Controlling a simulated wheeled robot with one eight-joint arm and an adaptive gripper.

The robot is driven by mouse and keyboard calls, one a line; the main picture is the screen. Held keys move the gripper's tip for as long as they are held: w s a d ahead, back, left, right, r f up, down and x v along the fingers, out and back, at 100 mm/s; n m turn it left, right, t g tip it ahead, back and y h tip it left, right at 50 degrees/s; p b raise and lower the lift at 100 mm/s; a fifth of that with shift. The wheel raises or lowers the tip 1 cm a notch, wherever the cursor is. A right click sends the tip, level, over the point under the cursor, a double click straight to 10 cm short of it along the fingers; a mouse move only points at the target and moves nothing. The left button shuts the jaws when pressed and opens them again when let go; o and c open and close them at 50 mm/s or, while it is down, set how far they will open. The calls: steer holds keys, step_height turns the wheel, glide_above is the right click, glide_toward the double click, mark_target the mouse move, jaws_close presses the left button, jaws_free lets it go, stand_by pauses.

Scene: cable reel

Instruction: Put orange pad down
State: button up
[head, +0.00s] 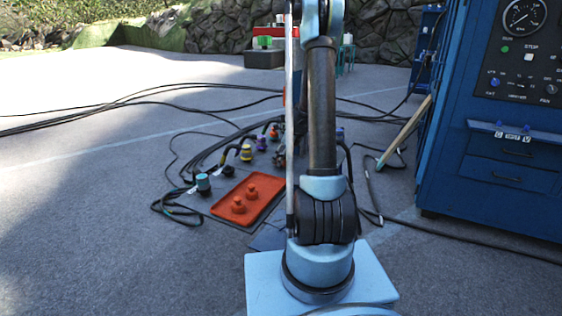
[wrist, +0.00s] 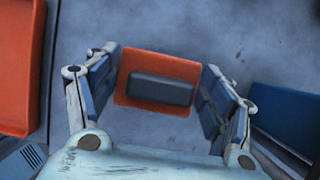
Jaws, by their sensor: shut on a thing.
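The orange pad (wrist: 135,60) with a dark grey block (wrist: 160,89) on its upper face is between the two blue-padded fingers of my gripper (wrist: 160,85) in the wrist view. My gripper is shut on it. Grey ground shows around the pad; how high the pad is above the ground I cannot tell. In the head view my own arm stands in the middle and hides the gripper and the pad.
An orange tray (head: 262,187) with two knobs lies on the ground; an orange surface (wrist: 18,65) shows at the wrist view's left. A blue flat thing (wrist: 297,112) is at its right. Several cables and coloured connectors (head: 246,153) lie behind the tray. A blue cabinet (head: 490,140) stands right.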

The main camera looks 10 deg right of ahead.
steer(key=shift+f, duration=0.55)
steer(key=o, duration=1.2)
steer(key=v, duration=1.1)
steer(key=s+a+r+n+h, duration=0.1)
steer(key=s+r+n, duration=0.2)
steer(key=s, duration=0.3)
steer(key=s+a+r+n, duration=0.2)
steer(key=s+r+n, duration=0.1)
steer(key=s, duration=0.2)
steer(key=s+f+n+h, duration=0.1)
steer(key=s+f+n, duration=0.1)
steer(key=s+n, duration=0.7)
steer(key=s+f+n+h, duration=0.1)
steer(key=s+f+n, duration=0.2)
steer(key=s+n, duration=0.7)
steer(key=s, duration=1.1)
steer(key=shift+s+a+g+h, duration=0.3)
steer(key=shift+a+h, duration=0.05)
steer(key=shift+h, duration=0.05)
